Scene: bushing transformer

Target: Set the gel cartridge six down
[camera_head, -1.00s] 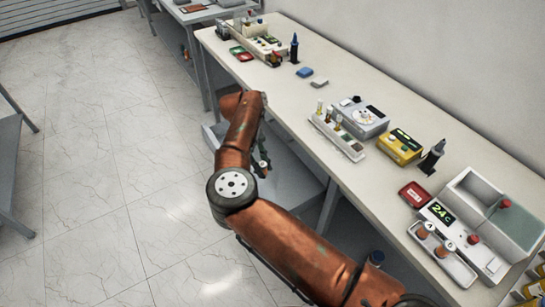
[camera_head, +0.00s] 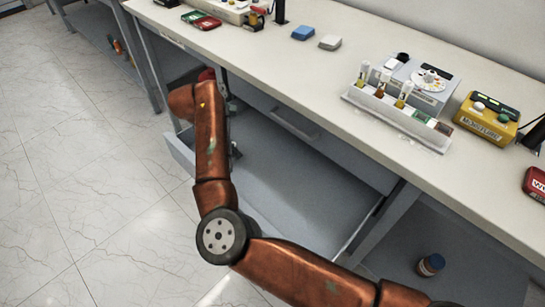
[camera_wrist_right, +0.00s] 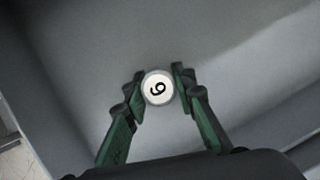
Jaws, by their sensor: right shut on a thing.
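The gel cartridge six (camera_wrist_right: 158,88) shows end-on in the right wrist view as a round white cap with a dark numeral that reads as 6 or 9. My right gripper (camera_wrist_right: 159,86) is shut on it, with one green finger on each side. Behind them is the grey inside of an open drawer or tray (camera_wrist_right: 75,70). Whether the cartridge touches its floor cannot be told. In the head view my right arm reaches down beside the bench, and the cartridge is hidden there. My left gripper is not in view.
The bench (camera_head: 300,85) carries a rack (camera_head: 395,115) of vials, a grey device (camera_head: 425,85), a yellow meter (camera_head: 487,117), and a blue block (camera_head: 303,33).

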